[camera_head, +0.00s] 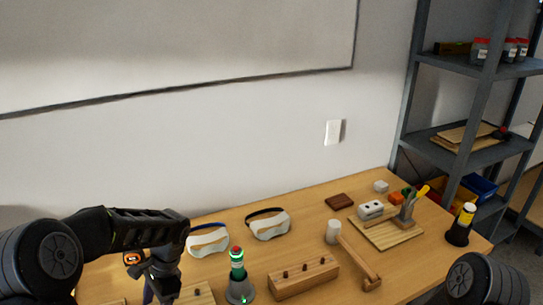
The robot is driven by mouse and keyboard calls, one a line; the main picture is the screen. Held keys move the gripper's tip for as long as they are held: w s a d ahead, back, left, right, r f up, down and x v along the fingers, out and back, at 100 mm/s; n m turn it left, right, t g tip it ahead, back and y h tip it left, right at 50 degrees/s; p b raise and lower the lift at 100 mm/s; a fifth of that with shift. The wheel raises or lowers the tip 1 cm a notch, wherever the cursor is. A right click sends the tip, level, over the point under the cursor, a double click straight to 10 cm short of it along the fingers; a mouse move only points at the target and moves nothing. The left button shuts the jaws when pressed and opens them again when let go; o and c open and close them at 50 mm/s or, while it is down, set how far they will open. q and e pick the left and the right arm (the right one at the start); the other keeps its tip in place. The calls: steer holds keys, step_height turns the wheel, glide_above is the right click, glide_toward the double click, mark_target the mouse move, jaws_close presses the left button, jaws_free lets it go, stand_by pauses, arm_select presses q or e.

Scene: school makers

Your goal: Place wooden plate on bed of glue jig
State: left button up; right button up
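My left gripper (164,288) points down at the lower left of the table, over or beside a light wooden piece (197,298) that the frame's bottom edge cuts off. I cannot tell whether its fingers are open or shut, or whether they touch the wood. I cannot say for certain which wooden piece is the plate or which is the glue jig. A small dark brown plate (340,201) lies flat at the back. A wooden block with several dark pegs (303,277) stands front centre. My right gripper is out of view; only part of that arm shows at the lower right.
A board (388,236) carries a grey block and a tool cup. Metal shelves (470,150) stand right.

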arm_select(q)
steer(key=w+d+r+m+b, duration=0.1)
steer(key=d, duration=0.5)
steer(key=w+d+r+m+b, duration=0.1)
steer(key=d, duration=0.6)
steer(key=shift+w+r+t+y, duration=0.3)
steer(key=shift+r, duration=0.05)
steer(key=n+g+h, duration=0.1)
steer(key=n, duration=0.4)
steer(key=shift+d, duration=0.1)
